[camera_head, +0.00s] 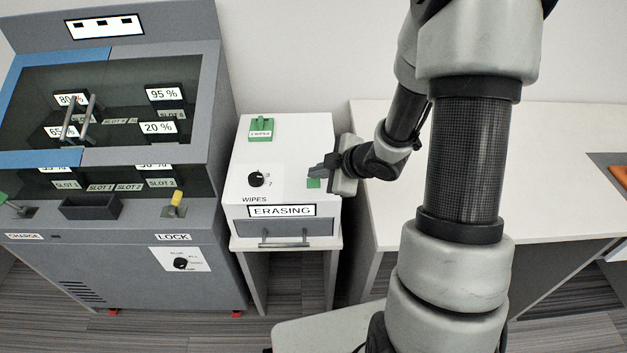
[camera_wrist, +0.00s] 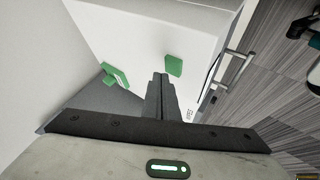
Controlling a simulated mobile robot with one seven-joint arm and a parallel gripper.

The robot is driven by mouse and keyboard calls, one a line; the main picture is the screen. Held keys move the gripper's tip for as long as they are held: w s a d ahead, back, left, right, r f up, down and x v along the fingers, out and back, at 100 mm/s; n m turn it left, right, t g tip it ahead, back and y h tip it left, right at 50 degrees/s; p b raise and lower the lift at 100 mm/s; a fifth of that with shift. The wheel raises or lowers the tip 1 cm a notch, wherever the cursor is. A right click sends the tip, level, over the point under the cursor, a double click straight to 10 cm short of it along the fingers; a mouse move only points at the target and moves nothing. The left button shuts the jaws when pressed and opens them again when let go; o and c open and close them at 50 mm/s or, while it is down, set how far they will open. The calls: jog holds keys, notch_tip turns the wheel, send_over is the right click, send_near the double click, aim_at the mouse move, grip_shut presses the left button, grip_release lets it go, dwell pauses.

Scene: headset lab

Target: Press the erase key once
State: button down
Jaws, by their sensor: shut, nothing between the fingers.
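The white eraser box (camera_head: 290,150) stands between the grey cabinet and the white table, with a sign on its front reading "ERASING". A small green square key (camera_head: 313,183) is on its top near the right edge; it also shows in the wrist view (camera_wrist: 173,65). My gripper (camera_head: 314,172) is shut and empty, its fingertips close beside the key. In the wrist view the shut fingers (camera_wrist: 160,78) end just left of the key. I cannot tell whether they touch the box or the key.
A green labelled part (camera_head: 261,128) stands at the back of the box top. A black knob (camera_head: 257,179) marked "WIPES" is to the left. The grey cabinet (camera_head: 120,230) with slots and percent displays is at left. The white table (camera_head: 480,150) at right is mostly clear.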

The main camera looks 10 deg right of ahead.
notch_tip(320, 180, up, 5)
jog(key=p, duration=0.4)
jog(key=shift+p, duration=0.35)
jog(key=shift+r, duration=0.1)
dwell(0.4)
jog(key=w+d+r+m+h+p, duration=0.1)
jog(key=d+r+m+h+p, duration=0.2)
jog(key=r, duration=0.6)
notch_tip(320, 180, up, 14)
jog(key=m+h+p, duration=0.2)
jog(key=m+h, duration=0.2)
jog(key=m, duration=0.1)
send_over(317, 184)
jog(key=s+d, duration=0.5)
jog(key=d, duration=0.2)
jog(key=s+a+r+m+g+y+p, duration=0.1)
jog(key=s+a+r+m, duration=0.2)
jog(key=s, duration=0.6)
jog(key=s+a+r+m+g+y+p, duration=0.1)
jog(key=s+a+r+m, duration=0.3)
jog(key=s, duration=0.6)
notch_tip(317, 184, up, 2)
jog(key=shift+a+r+p, duration=0.1)
jog(key=shift+a+p, duration=0.3)
jog(key=shift+p, duration=0.3)
